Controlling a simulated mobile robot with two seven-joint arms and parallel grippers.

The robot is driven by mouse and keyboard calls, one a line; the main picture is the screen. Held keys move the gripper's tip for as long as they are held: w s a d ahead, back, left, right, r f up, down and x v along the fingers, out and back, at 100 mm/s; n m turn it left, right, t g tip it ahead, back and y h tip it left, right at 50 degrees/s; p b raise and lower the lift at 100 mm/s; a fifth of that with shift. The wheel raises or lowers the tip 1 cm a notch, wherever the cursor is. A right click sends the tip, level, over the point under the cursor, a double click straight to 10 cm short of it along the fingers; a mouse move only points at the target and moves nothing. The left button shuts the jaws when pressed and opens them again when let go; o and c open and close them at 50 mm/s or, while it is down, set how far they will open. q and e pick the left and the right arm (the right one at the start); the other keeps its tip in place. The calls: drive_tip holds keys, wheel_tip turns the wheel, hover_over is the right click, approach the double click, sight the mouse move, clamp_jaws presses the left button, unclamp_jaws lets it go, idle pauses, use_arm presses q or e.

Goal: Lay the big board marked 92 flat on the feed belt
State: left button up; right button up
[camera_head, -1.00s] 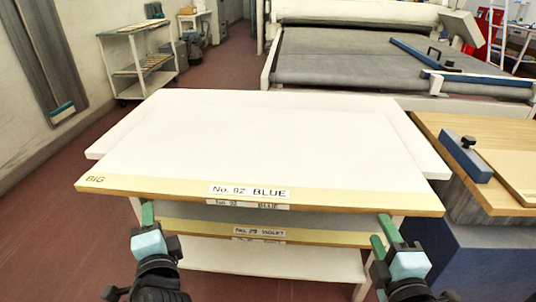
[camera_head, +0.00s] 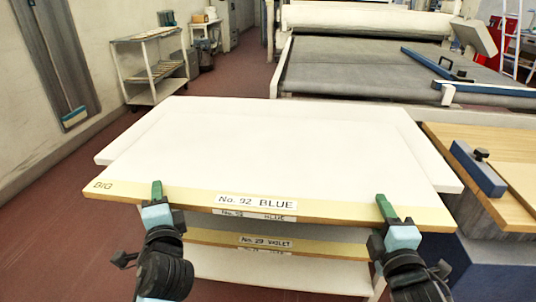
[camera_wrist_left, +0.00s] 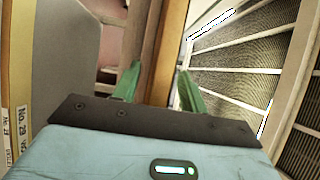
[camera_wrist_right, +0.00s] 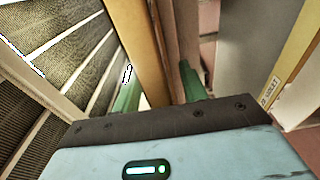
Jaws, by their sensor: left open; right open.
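The big board marked "No. 92 BLUE" (camera_head: 280,165) lies white face up on top of a stack, its tan front edge towards me. My left gripper (camera_head: 157,192) is at the left part of that edge, and my right gripper (camera_head: 386,208) is at the right part. Both are open. In the left wrist view a board edge (camera_wrist_left: 170,50) runs between the green fingers; in the right wrist view a board edge (camera_wrist_right: 140,42) does too. Contact cannot be told. The grey feed belt (camera_head: 350,72) lies beyond the stack.
Below are more boards, one labelled "No. 29 VIOLET" (camera_head: 265,243). A blue bar (camera_head: 428,63) lies across the belt and another blue bar (camera_head: 490,90) at its near edge. A wooden-topped bench (camera_head: 480,145) stands right. A shelf cart (camera_head: 152,70) stands back left; floor there is clear.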

use_arm(q)
drive_tip(key=shift+x, duration=0.8)
use_arm(e)
drive_tip(key=shift+w+a, duration=0.1)
drive_tip(key=shift+w, duration=0.7)
use_arm(q)
clamp_jaws()
use_arm(e)
clamp_jaws()
use_arm(q)
drive_tip(key=shift+r, duration=0.3)
use_arm(e)
drive_tip(key=shift+r, duration=0.4)
